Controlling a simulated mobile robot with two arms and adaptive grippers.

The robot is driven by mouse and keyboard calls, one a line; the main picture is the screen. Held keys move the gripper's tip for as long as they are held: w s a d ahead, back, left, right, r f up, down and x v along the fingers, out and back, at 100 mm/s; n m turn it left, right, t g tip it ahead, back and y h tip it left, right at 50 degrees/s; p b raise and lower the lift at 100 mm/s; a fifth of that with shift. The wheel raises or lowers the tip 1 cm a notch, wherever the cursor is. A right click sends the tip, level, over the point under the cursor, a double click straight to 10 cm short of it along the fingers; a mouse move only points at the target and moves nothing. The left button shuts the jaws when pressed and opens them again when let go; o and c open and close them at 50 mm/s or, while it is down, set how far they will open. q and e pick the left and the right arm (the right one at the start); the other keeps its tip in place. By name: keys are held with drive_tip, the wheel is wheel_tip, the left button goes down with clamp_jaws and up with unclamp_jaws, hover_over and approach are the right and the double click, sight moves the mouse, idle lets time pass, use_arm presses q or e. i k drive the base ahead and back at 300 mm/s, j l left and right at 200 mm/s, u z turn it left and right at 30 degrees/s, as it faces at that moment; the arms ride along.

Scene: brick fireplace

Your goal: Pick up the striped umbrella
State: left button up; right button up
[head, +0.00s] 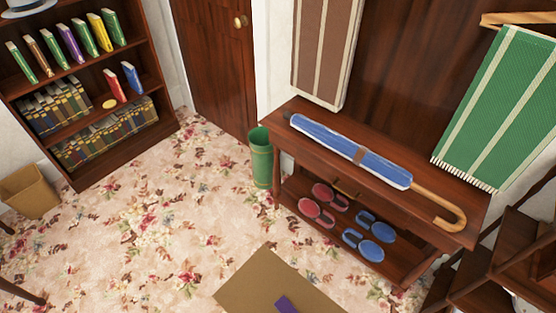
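The umbrella (385,170) lies folded on top of a dark wooden bench (314,140). Its canopy is blue with pale stripes along the edges, held by a brown band. Its wooden crook handle (440,200) points to the lower right, with the hook near the bench's right end. The tip points to the upper left. Neither of my grippers is in the head view.
Below the umbrella, the bench shelf holds red slippers (317,213) and blue slippers (370,251). A green bin (262,165) stands at the bench's left end. A green fringed textile (500,110) hangs close above its right end. Flowered carpet (150,230) is open at left.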

sight(396, 176)
drive_tip(key=l, duration=1.85)
